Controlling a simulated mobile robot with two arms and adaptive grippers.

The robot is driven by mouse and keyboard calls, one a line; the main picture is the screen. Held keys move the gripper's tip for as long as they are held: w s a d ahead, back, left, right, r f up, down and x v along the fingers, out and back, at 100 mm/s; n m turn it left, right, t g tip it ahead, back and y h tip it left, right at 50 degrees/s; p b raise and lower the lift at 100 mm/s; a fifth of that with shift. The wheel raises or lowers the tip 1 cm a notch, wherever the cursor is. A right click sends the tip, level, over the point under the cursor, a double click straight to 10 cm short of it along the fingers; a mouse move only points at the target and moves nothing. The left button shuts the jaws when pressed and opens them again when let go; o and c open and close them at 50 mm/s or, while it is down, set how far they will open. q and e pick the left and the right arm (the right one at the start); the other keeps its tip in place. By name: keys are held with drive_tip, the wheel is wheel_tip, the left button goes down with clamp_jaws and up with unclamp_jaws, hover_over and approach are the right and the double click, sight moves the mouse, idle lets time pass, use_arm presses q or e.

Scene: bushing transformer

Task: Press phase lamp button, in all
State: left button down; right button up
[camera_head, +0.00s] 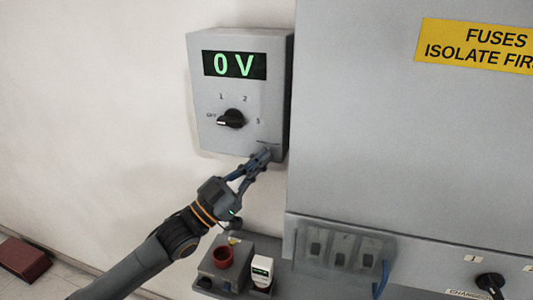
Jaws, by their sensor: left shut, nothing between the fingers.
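A grey meter box (210,138) hangs on the wall, with a green display (234,65) reading 0 V. Its black rotary knob (231,118) has marks OFF, 1, 2 and 3 around it, and its pointer is turned toward OFF. My left gripper (264,154) is shut and empty, with its fingertips at the lower right corner of the box's front. They appear to touch or nearly touch it. No phase lamp button can be made out; the fingertips cover that corner. My right gripper is not in view.
A large grey cabinet (390,130) with a yellow fuse sign (476,46) stands close on the right. Below are a fuse holder (341,249), a black knob (490,282), and a grey unit with a red round part (222,257). A dark red block (22,260) lies lower left.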

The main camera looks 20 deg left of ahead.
use_arm(q)
drive_tip(key=shift+s, duration=0.1)
drive_tip(key=shift+s+p, duration=0.3)
drive_tip(key=shift+s, duration=0.45)
drive_tip(key=s+p, duration=0.1)
drive_tip(key=s, duration=0.4)
drive_tip(key=shift+a+p, duration=0.1)
drive_tip(key=shift+p, duration=0.2)
drive_tip(key=shift+f, duration=0.1)
